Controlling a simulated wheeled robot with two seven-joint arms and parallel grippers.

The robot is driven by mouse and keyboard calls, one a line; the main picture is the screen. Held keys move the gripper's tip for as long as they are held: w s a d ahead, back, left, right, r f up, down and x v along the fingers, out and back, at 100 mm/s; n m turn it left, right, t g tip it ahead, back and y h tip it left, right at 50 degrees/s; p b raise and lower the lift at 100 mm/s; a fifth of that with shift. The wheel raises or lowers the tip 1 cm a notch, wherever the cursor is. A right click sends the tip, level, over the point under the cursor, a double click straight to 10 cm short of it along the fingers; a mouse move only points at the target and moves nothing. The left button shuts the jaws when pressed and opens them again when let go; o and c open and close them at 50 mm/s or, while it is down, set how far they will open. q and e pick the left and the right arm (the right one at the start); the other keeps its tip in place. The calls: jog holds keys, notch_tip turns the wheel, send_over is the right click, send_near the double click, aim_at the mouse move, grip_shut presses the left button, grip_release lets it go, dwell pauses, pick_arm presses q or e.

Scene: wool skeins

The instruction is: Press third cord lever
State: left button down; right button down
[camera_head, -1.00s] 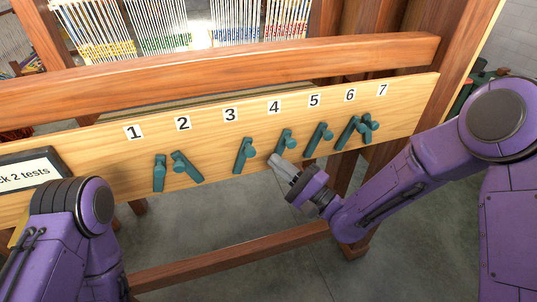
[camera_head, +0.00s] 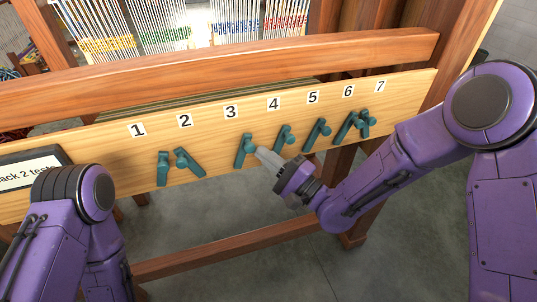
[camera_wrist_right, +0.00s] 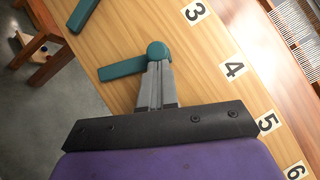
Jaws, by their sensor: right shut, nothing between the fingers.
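The third cord lever (camera_head: 244,151) is a teal handle hanging from a round knob below label 3 (camera_head: 231,111) on a pale wooden board. My right gripper (camera_head: 261,153) is shut and empty, with its tips just to the right of this lever. In the right wrist view, the fingertips (camera_wrist_right: 156,66) overlap the edge of the knob end of a teal lever (camera_wrist_right: 122,68), apparently the third. I cannot tell whether they touch it. My left arm shows at the lower left, but its gripper is out of view.
Lever 4 (camera_head: 284,138) is close to the right of my gripper, and levers 5 (camera_head: 317,135) and 6 (camera_head: 347,130) are farther right. Lever 2 (camera_head: 189,164) and lever 1 (camera_head: 162,169) are to the left. A wooden beam (camera_head: 220,72) runs above the board.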

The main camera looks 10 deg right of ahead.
aim_at(248, 148)
jog(key=shift+r, duration=0.15)
jog(key=a+r+n+p, duration=0.1)
jog(key=p, duration=0.1)
jog(key=n+g+p, duration=0.1)
jog(key=n+p, duration=0.1)
jog(key=shift+s+a+r+g+h, duration=0.15)
jog(key=shift+a+r+g+h, duration=0.15)
jog(key=shift+a+r, duration=0.1)
jog(key=shift+s+a+n+g+p, duration=0.1)
jog(key=shift+a+n+g+p, duration=0.2)
jog(key=shift+s+a+r, duration=0.1)
jog(key=shift+s+a, duration=0.05)
jog(key=shift+a, duration=0.6)
jog(key=shift+s+a, duration=0.1)
jog(key=shift+a, duration=0.6)
